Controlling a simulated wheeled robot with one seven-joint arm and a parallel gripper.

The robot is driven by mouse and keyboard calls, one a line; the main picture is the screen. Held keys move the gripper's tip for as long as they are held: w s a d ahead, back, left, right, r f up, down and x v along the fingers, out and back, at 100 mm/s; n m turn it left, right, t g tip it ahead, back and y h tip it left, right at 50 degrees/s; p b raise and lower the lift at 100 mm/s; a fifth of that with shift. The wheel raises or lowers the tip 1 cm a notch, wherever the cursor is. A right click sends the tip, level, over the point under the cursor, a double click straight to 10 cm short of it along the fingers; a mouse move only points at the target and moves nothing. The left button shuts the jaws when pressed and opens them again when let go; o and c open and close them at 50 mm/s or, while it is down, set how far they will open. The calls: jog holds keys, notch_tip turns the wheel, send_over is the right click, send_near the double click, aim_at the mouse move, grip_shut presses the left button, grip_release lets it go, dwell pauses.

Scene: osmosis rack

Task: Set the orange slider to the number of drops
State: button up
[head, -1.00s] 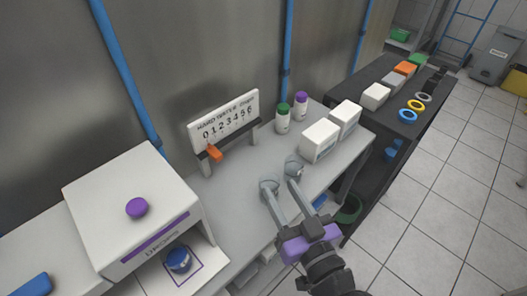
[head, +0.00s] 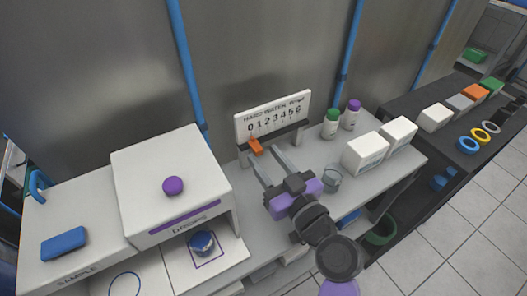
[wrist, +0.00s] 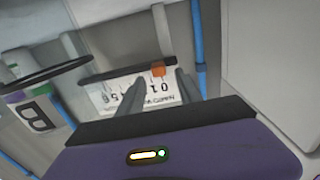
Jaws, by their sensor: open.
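A white scale board (head: 290,113) headed "HARD WATER" carries the numbers 0 to 6 and stands on the bench. The orange slider (head: 255,146) sits on the dark rail below the numbers, at about 0. It also shows in the wrist view (wrist: 158,69), where the board (wrist: 112,98) appears upside down. My gripper (head: 267,158) is open in front of the board's left part. In the wrist view its two fingers (wrist: 160,92) lie on either side of the slider's line, with the slider between and beyond them. I see no clear contact.
A white DROPS box (head: 150,165) with a purple button (head: 173,186) stands left, a blue-capped container (head: 202,243) in its opening. A clear beaker (head: 332,178), green-capped bottle (head: 331,124), purple-capped bottle (head: 350,115) and white boxes (head: 365,153) are right of my gripper.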

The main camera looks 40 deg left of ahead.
jog(key=shift+x, duration=1)
jog(key=shift+c, duration=0.4)
grip_shut()
jog(key=shift+d+f, duration=0.1)
